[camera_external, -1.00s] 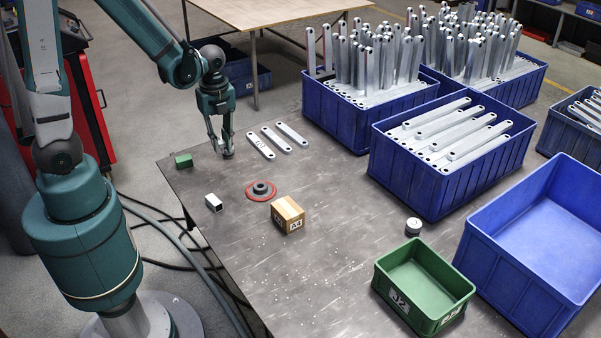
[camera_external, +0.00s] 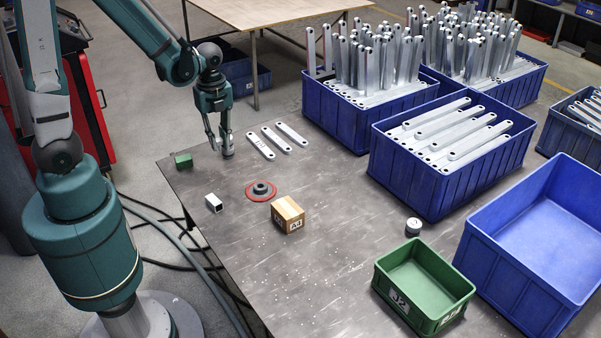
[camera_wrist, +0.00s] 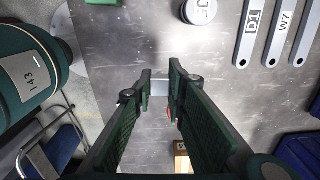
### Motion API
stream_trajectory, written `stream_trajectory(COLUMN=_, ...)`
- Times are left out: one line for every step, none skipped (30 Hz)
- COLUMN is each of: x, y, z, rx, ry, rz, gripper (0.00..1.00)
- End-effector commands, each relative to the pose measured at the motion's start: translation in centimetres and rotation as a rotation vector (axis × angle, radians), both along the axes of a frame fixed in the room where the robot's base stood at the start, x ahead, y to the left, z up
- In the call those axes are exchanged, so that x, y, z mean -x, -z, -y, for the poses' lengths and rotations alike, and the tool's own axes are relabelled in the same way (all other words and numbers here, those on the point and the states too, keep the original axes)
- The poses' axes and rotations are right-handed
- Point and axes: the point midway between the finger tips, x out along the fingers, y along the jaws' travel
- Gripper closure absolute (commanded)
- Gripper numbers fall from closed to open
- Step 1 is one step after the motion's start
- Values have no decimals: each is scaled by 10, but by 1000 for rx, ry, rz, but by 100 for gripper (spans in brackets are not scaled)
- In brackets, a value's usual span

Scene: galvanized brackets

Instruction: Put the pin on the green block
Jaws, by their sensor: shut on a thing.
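The green block (camera_external: 183,160) lies near the table's left corner. A piece of it also shows at the top edge of the wrist view (camera_wrist: 103,2). My gripper (camera_external: 219,149) is to the right of the block in the external view, pointing down. In the wrist view its fingers (camera_wrist: 160,84) are shut on a small pale grey piece, which seems to be the pin (camera_wrist: 160,88). The fingers hide most of it, so its shape is unclear. The held piece is apart from the block.
A labelled grey cylinder (camera_wrist: 199,10) stands between the block and several flat brackets (camera_wrist: 246,35). A square tube (camera_external: 214,203), a red-rimmed disc (camera_external: 261,190) and a cardboard box (camera_external: 288,214) lie nearer the front. Blue crates (camera_external: 450,190) and a green bin (camera_external: 400,292) are at right.

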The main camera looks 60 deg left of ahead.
Motion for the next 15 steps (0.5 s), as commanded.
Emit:
stream_trajectory(x=2, y=-2, z=-5, rx=0, ry=-5, rz=0, gripper=99)
stream_trajectory(x=4, y=-2, z=-8, rx=0, ry=-7, rz=0, gripper=99)
stream_trajectory(x=6, y=-4, z=-12, rx=0, ry=-10, rz=0, gripper=99)
stream_trajectory(x=8, y=-4, z=-16, rx=0, ry=-11, rz=0, gripper=99)
stream_trajectory(x=10, y=-6, z=-19, rx=0, ry=-12, rz=0, gripper=99)
stream_trajectory(x=13, y=-7, z=-25, rx=0, ry=-16, rz=0, gripper=99)
stream_trajectory(x=15, y=-8, z=-29, rx=0, ry=-18, rz=0, gripper=99)
stream_trajectory(x=17, y=-9, z=-33, rx=0, ry=-20, rz=0, gripper=99)
stream_trajectory(x=21, y=-11, z=-39, rx=0, ry=-23, rz=0, gripper=99)
stream_trajectory(x=24, y=-12, z=-43, rx=0, ry=-25, rz=0, gripper=99)
stream_trajectory(x=27, y=-13, z=-47, rx=0, ry=-28, rz=0, gripper=99)
stream_trajectory(x=30, y=-15, z=-53, rx=0, ry=-31, rz=1, gripper=99)
stream_trajectory(x=33, y=-16, z=-58, rx=0, ry=-32, rz=1, gripper=99)
stream_trajectory(x=36, y=-17, z=-62, rx=0, ry=-35, rz=1, gripper=99)
stream_trajectory(x=40, y=-18, z=-67, rx=0, ry=-38, rz=1, gripper=99)
